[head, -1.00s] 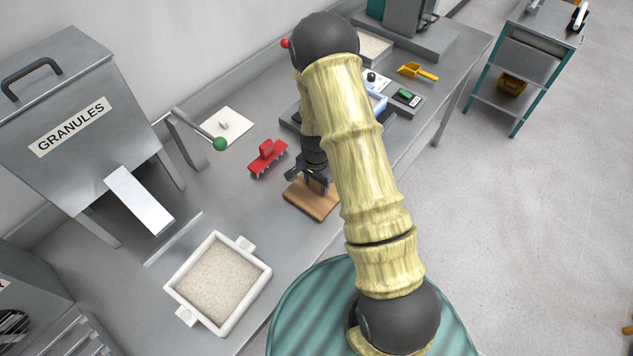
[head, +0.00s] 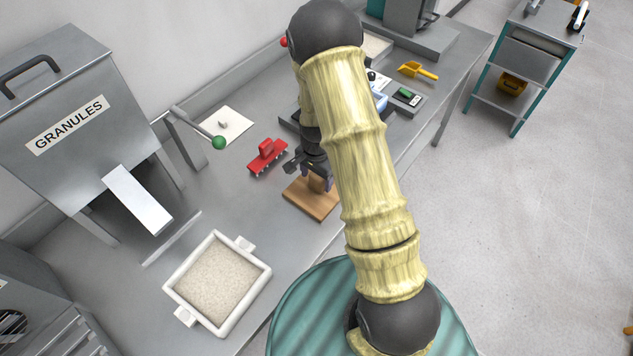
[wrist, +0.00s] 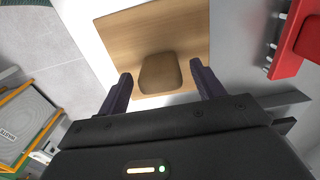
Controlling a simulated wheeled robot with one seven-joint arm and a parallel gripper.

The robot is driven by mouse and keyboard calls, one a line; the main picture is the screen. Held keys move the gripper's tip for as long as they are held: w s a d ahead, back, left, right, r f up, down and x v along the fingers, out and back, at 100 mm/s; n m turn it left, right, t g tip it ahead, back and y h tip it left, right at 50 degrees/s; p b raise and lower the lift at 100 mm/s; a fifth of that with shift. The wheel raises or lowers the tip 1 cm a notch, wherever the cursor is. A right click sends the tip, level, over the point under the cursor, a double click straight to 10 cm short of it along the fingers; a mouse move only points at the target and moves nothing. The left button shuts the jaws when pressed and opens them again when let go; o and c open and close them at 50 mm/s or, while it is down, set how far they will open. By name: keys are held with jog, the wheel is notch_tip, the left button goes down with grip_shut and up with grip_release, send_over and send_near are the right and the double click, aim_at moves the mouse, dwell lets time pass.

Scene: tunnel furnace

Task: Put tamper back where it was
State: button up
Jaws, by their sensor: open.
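The tamper looks to be the flat wooden board (head: 309,203) with an upright wooden handle, lying on the metal bench near its front edge. In the wrist view the board (wrist: 125,38) is at the top centre, with its rounded handle (wrist: 161,73) in front. My gripper (head: 316,175) is over the handle, partly hidden by my arm in the head view. In the wrist view the two dark fingers of my gripper (wrist: 161,76) are apart, one on each side of the handle, with a gap on both sides. The gripper holds nothing.
A red spiked tool (head: 267,157) lies just left of the board. A white plate with a knob (head: 227,126) is behind it. A white-rimmed tray of granules (head: 251,292) stands in the left foreground, near the granules hopper (head: 70,90). Bare bench lies between tray and board.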

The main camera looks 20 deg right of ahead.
notch_tip(320, 180, up, 9)
jog(key=shift+r+b, duration=0.1)
jog(key=shift+b, duration=0.7)
jog(key=shift+s+r, duration=0.15)
jog(key=shift+r, duration=0.1)
jog(key=s+r+n+t, duration=0.2)
jog(key=s+r+n, duration=0.8)
jog(key=s, duration=0.4)
jog(key=shift+n+t, duration=0.3)
jog(key=shift+n, duration=0.1)
dwell(0.3)
